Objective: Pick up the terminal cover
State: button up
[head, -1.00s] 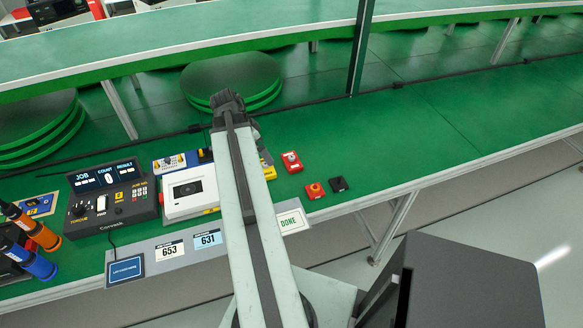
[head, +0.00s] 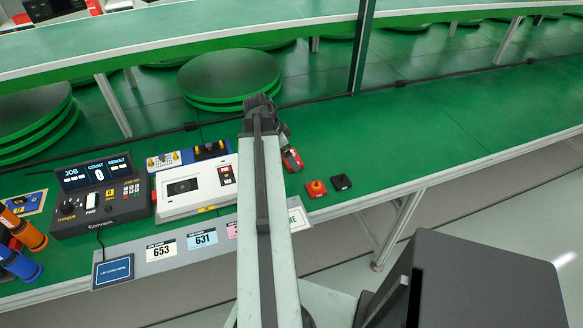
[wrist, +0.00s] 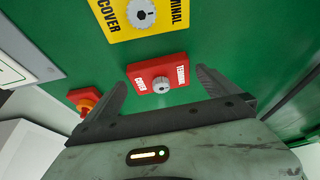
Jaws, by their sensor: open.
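A red terminal cover (wrist: 158,75) with a grey round knob and white TERMINAL and COVER lettering lies on the green bench. In the wrist view it sits between the two dark fingers of my gripper (wrist: 162,80), which is open; I cannot tell how far below the fingertips it is. In the head view the red cover (head: 292,160) is partly hidden by my gripper (head: 284,138). A yellow block (wrist: 122,22), also lettered TERMINAL and COVER, lies just beyond it in the wrist view. My arm seems to hide the yellow block in the head view.
A red button box with an orange knob (head: 316,188) and a small black block (head: 341,182) lie nearby. A white device (head: 195,188) and a torque controller (head: 100,195) stand to the left. The bench (head: 430,130) is clear to the right.

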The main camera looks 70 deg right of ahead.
jog(key=shift+x, duration=0.85)
jog(key=shift+r, duration=0.2)
jog(key=c, duration=1.3)
jog(key=shift+r, duration=0.1)
notch_tip(320, 180, up, 10)
jog(key=p, duration=1)
jog(key=shift+a, duration=0.1)
